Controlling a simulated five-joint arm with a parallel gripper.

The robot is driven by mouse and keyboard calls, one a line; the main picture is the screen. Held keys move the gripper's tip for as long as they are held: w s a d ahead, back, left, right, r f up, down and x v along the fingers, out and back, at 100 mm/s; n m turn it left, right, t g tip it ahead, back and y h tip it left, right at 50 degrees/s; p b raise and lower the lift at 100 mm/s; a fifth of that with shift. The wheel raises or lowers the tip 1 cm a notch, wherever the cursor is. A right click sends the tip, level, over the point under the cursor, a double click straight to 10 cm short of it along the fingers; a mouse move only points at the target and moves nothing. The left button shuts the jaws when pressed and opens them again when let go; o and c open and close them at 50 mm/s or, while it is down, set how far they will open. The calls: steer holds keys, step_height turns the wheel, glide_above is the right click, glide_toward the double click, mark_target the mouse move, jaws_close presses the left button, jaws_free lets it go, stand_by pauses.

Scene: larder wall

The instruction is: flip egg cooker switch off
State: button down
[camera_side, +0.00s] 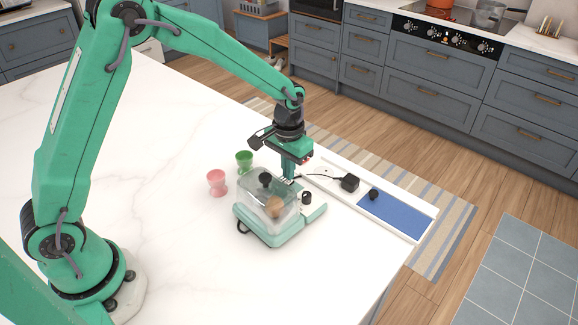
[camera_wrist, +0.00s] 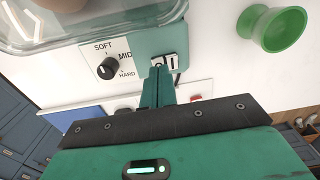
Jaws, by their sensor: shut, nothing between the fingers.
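The egg cooker (camera_side: 283,233) stands on the white counter, with a pale green base and a clear lid over a brown egg (camera_side: 274,207). In the wrist view its lid (camera_wrist: 75,38) is at top left, beside a black dial (camera_wrist: 108,68) marked SOFT, MID and HARD. The small white switch (camera_wrist: 168,61) is right of the dial. My gripper (camera_side: 289,178) is shut and empty, pointing down at the cooker's far side. In the wrist view its fingertips (camera_wrist: 158,70) overlap the switch's edge. I cannot tell whether they touch it or which way it is set.
A green egg cup (camera_side: 244,160) and a pink one (camera_side: 217,182) stand left of the cooker. A black plug (camera_side: 350,183) with a cord lies to the right, beside a white-framed blue panel (camera_side: 395,214) near the counter's edge. The counter's left part is clear.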

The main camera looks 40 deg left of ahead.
steer(key=shift+f, duration=0.7)
stand_by(0.6)
steer(key=shift+r, duration=3.55)
steer(key=s+a+r+t, duration=0.3)
steer(key=s+a+r, duration=0.1)
steer(key=s+r, duration=0.7)
steer(key=s+a+r+t, duration=0.1)
steer(key=s, duration=0.5)
steer(key=s+a+r+t, duration=0.1)
steer(key=s+a+r, duration=0.1)
steer(key=s, duration=0.5)
steer(key=shift+a+t, duration=0.3)
